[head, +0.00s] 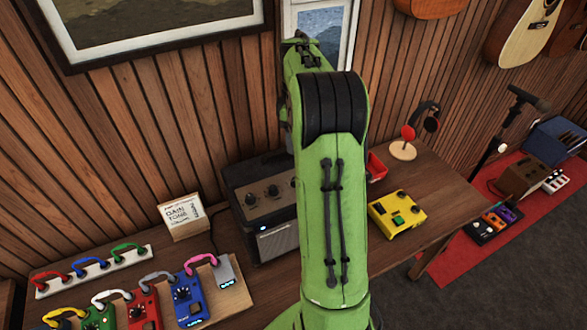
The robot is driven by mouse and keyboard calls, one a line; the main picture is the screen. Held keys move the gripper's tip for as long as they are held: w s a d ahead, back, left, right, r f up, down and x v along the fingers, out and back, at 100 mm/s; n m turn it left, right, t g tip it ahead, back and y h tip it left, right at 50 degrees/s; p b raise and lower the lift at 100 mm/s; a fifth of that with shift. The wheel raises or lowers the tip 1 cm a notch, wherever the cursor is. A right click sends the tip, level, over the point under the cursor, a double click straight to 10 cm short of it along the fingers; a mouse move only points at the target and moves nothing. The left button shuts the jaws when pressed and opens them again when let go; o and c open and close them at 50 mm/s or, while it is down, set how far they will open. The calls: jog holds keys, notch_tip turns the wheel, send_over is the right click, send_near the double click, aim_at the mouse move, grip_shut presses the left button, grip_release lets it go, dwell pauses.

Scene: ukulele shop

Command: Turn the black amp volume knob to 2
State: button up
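The black amp (237,178) stands on the wooden table near the wall, left of my green arm. Its top panel has a row of dark knobs: a left knob (251,200), a middle knob (273,191) and a right one at the edge of my arm, partly hidden. I cannot read labels or pointer positions on them. My arm covers the amp's right side. A white card (182,215) left of the amp has handwritten words that look like gain, tone and volume. My gripper does not show; the arm's far end is up near the wall.
Several coloured pedals with cables (190,297) sit front left, by a white strip (95,270). A yellow box (397,215), a red object (376,166) and a headphone stand (403,150) are right of my arm. A framed picture (160,45) and guitars (523,35) hang on the wall.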

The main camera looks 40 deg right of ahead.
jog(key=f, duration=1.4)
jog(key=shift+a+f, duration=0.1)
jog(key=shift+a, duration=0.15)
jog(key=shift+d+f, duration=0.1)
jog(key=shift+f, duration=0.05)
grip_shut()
